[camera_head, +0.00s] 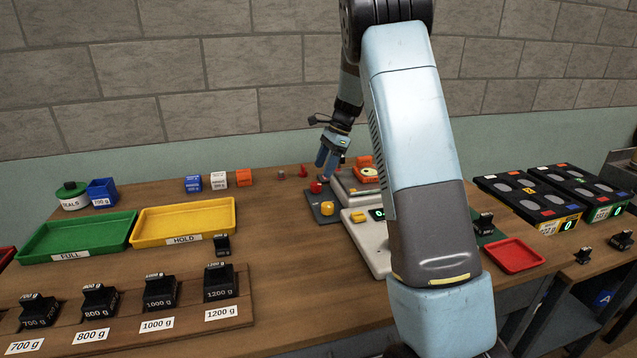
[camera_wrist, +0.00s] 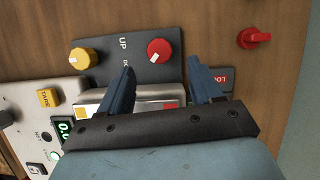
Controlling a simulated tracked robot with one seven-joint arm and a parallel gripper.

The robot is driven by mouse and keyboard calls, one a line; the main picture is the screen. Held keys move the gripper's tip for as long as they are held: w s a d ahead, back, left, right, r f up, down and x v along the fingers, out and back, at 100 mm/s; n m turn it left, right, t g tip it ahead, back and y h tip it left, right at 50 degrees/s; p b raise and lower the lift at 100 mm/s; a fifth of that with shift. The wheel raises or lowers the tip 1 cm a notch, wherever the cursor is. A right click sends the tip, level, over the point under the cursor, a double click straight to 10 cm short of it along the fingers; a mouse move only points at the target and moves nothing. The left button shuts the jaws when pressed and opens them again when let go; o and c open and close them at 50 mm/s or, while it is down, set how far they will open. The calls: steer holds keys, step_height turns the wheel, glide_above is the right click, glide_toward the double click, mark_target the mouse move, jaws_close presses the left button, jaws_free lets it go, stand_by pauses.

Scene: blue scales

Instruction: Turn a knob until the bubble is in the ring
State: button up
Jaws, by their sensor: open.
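A dark panel (camera_wrist: 112,72) carries a yellow knob (camera_wrist: 82,58) and a red knob (camera_wrist: 160,51), each with a white pointer mark. In the head view the yellow knob (camera_head: 327,208) and red knob (camera_head: 315,187) sit left of the scale. My gripper (camera_wrist: 160,66) is open and empty; in the wrist view its fingertips lie to either side of the red knob's lower edge. Contact cannot be told. In the head view my gripper (camera_head: 327,160) is above the knobs. An orange block with a round pale vial (camera_head: 369,171) stands behind; its bubble and ring are too small to read.
A pale scale (camera_head: 365,235) with buttons stands beside the panel, partly hidden by my arm. A separate red knob-like piece (camera_wrist: 254,38) lies near the panel. Small white, blue and orange blocks (camera_head: 218,180) stand behind. Green and yellow trays (camera_head: 186,220) lie left.

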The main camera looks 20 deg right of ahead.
mark_target(317, 183)
steer(key=x, duration=0.6)
steer(key=shift+a+f, duration=0.1)
steer(key=shift+f, duration=0.15)
steer(key=c, duration=1)
